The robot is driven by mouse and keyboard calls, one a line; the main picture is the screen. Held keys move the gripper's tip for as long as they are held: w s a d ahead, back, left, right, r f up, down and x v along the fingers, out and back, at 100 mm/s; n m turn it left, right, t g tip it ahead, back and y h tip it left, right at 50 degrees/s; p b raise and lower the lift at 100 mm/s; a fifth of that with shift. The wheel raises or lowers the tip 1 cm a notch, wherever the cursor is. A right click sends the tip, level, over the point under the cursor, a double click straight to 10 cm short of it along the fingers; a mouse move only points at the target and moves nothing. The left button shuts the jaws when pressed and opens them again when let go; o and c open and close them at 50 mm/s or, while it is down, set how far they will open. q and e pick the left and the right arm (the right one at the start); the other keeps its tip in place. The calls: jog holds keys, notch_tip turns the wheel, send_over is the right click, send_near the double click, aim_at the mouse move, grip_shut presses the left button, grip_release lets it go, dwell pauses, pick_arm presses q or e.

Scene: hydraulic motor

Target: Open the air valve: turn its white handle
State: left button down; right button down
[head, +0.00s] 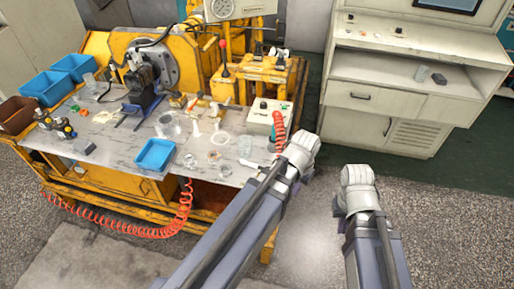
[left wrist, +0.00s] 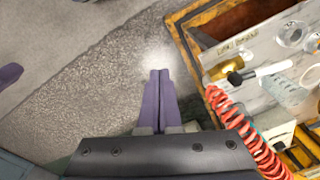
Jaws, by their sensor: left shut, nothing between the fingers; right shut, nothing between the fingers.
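The air valve shows in the left wrist view at the corner of the workbench: a brass body (left wrist: 229,68) with a black end, and a white handle (left wrist: 274,68) lying beside it. In the head view the valve area is small and partly behind my left arm. My left gripper (left wrist: 160,76) is shut and empty, over the floor beside the bench edge, apart from the valve. My left arm's end also shows in the head view, its fingers hidden. My right arm stands over the floor at the right; its end (head: 357,178) shows, but its fingers are not clear there.
A coiled red hose (left wrist: 243,130) runs close beside the valve. The bench (head: 112,150) carries a blue tray (head: 155,155), clear dishes, white parts and a control box (head: 262,116). A white cabinet (head: 375,95) stands behind at right. Open floor lies right of the bench.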

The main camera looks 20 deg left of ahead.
pick_arm(q)
jog(key=w+a+n+t, duration=0.1)
jog(key=w+a, duration=0.7)
jog(key=a, duration=0.1)
jog(key=n+t, duration=0.2)
send_over(254, 166)
jog(key=w+a, duration=0.3)
jog(key=shift+d+r, duration=0.15)
jog(key=shift+r, duration=0.3)
jog(key=shift+f, duration=0.1)
jog(key=b+x, duration=1)
jog(key=shift+d+f, duration=0.1)
jog(key=shift+d, duration=0.1)
jog(key=s, duration=0.2)
jog(key=s+r+p, duration=0.1)
jog(key=s, duration=0.1)
jog(key=shift+r, duration=0.1)
